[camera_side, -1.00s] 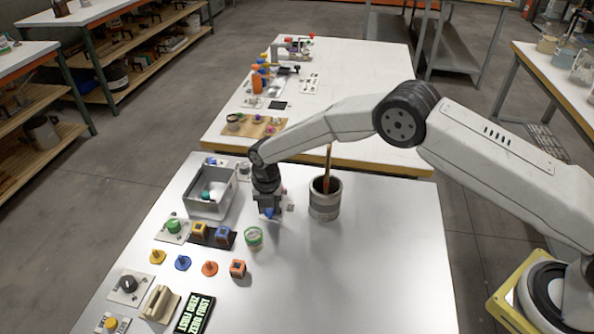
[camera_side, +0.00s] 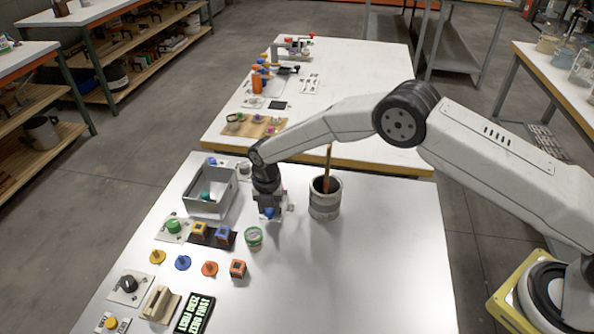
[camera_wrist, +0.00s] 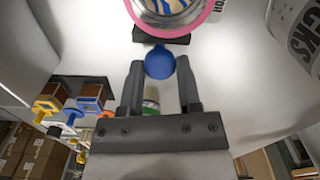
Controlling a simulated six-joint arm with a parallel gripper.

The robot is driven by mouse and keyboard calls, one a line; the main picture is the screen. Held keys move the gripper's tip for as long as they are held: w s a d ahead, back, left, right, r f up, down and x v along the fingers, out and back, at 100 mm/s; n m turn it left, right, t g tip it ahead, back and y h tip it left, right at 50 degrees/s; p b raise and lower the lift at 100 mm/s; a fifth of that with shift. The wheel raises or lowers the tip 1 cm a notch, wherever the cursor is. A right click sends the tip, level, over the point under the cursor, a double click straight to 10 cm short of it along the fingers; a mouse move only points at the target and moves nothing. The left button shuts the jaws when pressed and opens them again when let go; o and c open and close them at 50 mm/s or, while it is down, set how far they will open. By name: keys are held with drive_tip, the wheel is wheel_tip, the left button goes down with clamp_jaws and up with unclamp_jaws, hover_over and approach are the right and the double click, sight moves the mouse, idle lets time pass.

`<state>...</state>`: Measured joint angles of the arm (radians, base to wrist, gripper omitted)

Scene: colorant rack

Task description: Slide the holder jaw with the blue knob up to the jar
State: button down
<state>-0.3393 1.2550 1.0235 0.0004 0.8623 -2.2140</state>
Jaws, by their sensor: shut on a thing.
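The blue knob (camera_wrist: 160,63) is a round ball between my gripper's fingertips (camera_wrist: 161,75) in the wrist view, and my gripper is shut on it. The knob also shows as a small blue spot (camera_side: 269,212) under my gripper (camera_side: 268,207) in the side view. The dark holder jaw (camera_wrist: 146,36) lies just beyond the knob, beside the pink-rimmed jar (camera_wrist: 168,36). The jaw looks close to the jar's rim, but I cannot tell whether they touch. In the side view my wrist hides most of the holder and jar.
A grey bin (camera_side: 236,196) with a teal item stands left of my gripper. A grey pot (camera_side: 325,206) with an upright stick stands close on the right. A green-topped can (camera_side: 254,238), coloured cubes and pegs lie in front. The table's right front is clear.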

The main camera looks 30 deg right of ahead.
drive_tip(key=shift+w, duration=0.1)
drive_tip(key=shift+w+d, duration=0.7)
drive_tip(key=shift+c, duration=1.4)
unclamp_jaws()
drive_tip(key=shift+r, duration=0.15)
wheel_tip(320, 180, up, 8)
drive_tip(key=shift+f, duration=0.2)
